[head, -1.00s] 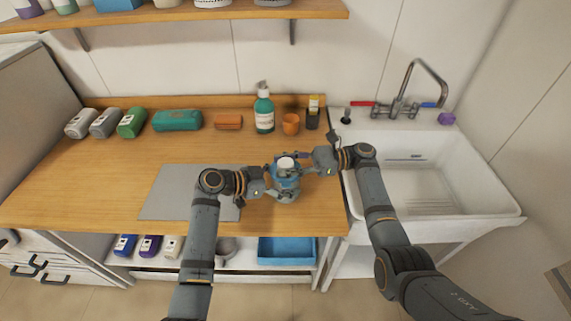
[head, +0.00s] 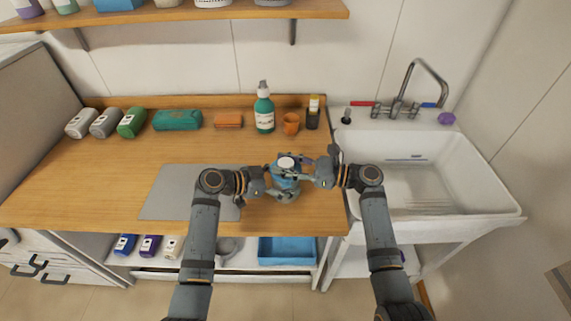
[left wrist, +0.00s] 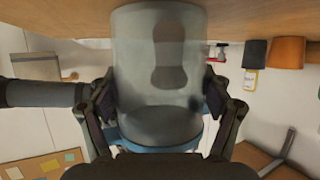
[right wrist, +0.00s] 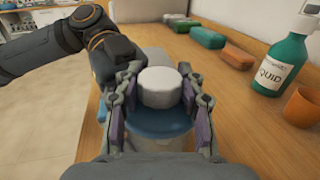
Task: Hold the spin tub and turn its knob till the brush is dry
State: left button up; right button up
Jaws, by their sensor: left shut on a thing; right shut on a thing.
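The spin tub (head: 287,190) stands upright near the counter's front edge. It has a see-through grey wall (left wrist: 160,60), a blue lid (right wrist: 165,135) and a white knob (right wrist: 160,88) on top. My left gripper (head: 268,187) is shut around the tub's body from the left; in the left wrist view its fingers flank the wall. My right gripper (right wrist: 160,100) is shut on the white knob, with a purple-padded finger on each side. A dark blurred shape, perhaps the brush (left wrist: 168,55), shows through the wall; whether it is wet cannot be told.
A grey mat (head: 170,190) lies to the left. A green pump bottle (head: 264,110), an orange cup (head: 291,124) and a dark holder (head: 312,119) stand behind. The white sink (head: 480,190) is at the right.

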jog(key=o, duration=1.2)
jog(key=shift+d, duration=0.1)
jog(key=v, duration=1.2)
jog(key=shift+w, duration=0.1)
